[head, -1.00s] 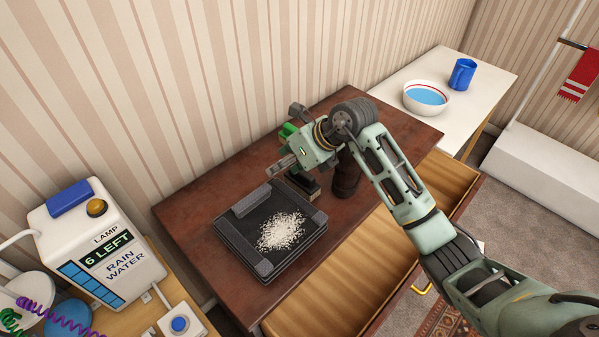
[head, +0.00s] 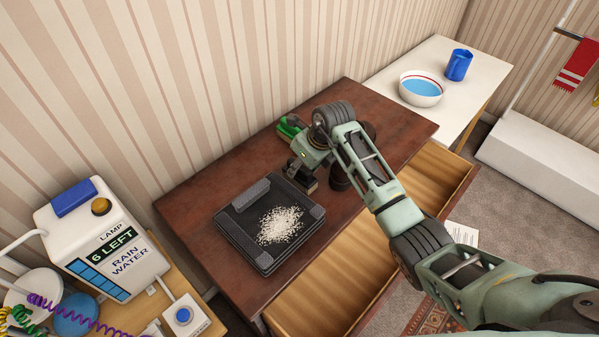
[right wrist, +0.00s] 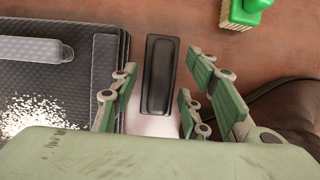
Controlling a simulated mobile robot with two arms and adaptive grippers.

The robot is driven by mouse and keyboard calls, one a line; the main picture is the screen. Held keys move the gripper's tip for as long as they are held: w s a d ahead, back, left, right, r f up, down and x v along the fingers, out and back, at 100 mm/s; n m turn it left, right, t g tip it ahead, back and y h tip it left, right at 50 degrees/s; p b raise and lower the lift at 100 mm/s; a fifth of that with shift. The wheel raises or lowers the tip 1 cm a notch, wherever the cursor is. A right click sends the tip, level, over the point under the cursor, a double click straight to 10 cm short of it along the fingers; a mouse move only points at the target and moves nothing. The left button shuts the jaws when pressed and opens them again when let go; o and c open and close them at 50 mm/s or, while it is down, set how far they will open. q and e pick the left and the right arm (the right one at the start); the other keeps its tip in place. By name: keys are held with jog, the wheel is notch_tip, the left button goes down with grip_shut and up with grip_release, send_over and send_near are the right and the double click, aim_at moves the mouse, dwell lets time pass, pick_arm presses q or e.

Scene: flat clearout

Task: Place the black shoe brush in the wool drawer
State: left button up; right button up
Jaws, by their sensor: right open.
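The black shoe brush (right wrist: 160,75) lies on the brown desk, directly below and between the open fingers of my right gripper (right wrist: 158,92) in the right wrist view. In the head view the brush (head: 306,184) is partly hidden under my right gripper (head: 302,172). I cannot tell whether the fingers touch it. My left gripper is out of view.
A black tray (head: 232,228) with white grains lies just left of the brush. A green brush (head: 287,128) lies behind, and a dark brown shoe (right wrist: 285,103) stands close on the right. A white table (head: 440,75) holds a bowl (head: 421,91) and a blue mug (head: 459,65).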

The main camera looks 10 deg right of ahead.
jog(key=shift+c, duration=0.3)
grip_shut()
